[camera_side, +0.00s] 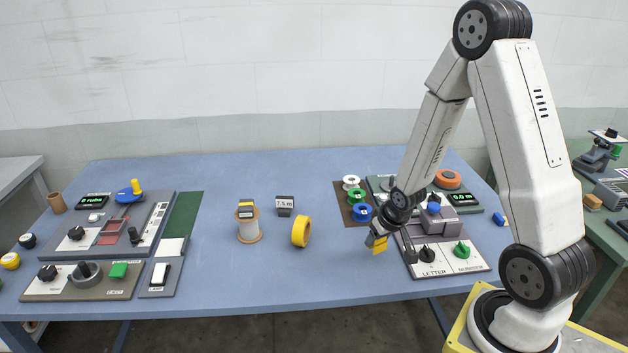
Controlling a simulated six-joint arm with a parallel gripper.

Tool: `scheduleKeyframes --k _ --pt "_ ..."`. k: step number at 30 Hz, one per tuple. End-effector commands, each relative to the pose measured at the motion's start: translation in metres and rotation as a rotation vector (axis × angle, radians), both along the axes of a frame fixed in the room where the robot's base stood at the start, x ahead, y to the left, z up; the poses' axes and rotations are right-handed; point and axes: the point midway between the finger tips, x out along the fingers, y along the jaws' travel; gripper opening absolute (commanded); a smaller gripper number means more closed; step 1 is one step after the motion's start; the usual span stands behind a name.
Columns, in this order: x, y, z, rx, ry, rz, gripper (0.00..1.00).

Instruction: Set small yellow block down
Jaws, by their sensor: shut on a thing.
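My gripper (376,239) is at the end of my white arm, left of the right-hand control panel. It is shut on the small yellow block (379,246), which shows at its fingertips. The block looks tilted and a little above the blue table, though its exact height is hard to tell. The gripper body hides part of the block.
A yellow ring (301,232) stands on the blue table (330,280) left of my gripper, near a spool (249,226). Green and blue reels (362,212) sit on a brown mat behind. A LETTER/NUMBER panel (448,258) is to the right. The front middle is clear.

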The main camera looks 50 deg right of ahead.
Motion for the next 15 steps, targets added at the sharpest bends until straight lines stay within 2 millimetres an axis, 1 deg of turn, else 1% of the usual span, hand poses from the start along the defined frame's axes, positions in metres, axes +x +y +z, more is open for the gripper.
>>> scheduleKeyframes --k 6,10,15 --pt "0.0 0.0 -0.019 0.001 0.003 0.0 0.03" --pt "0.0 0.0 -0.025 0.0 0.001 0.0 0.03" --pt "0.0 0.0 -0.028 -0.001 0.0 0.0 0.03"
